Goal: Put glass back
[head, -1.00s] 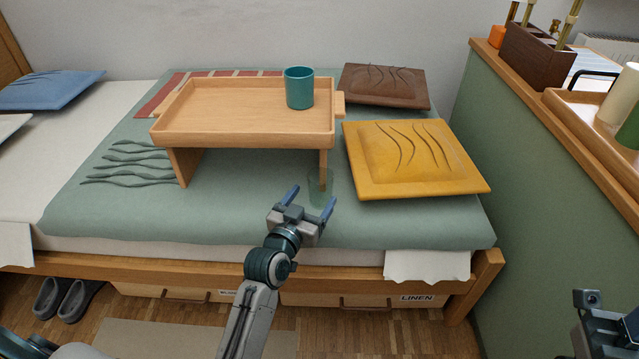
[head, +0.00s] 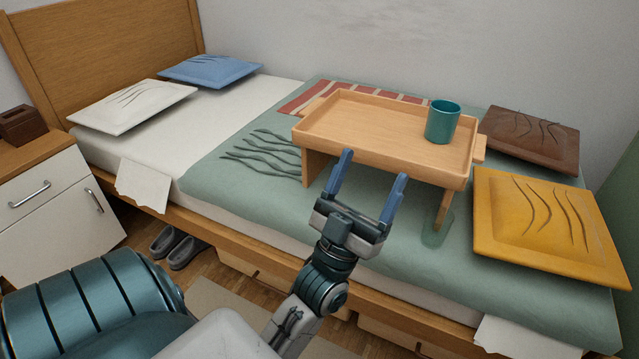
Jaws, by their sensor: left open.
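A clear, greenish glass (head: 436,229) stands on the green bed cover, beside the right front leg of the wooden bed tray (head: 385,156). A teal cup (head: 443,122) stands on the tray's top at its right end. My left gripper (head: 370,180) is open and empty, its blue fingers pointing toward the tray's front edge. It is to the left of the glass and apart from it. My right gripper is out of view.
A yellow cushion (head: 540,222) and a brown cushion (head: 533,140) lie right of the tray. White (head: 133,104) and blue (head: 210,71) cushions lie at the bed's head. A white nightstand (head: 55,200) stands at left. The green cover (head: 245,187) has free room left of the tray.

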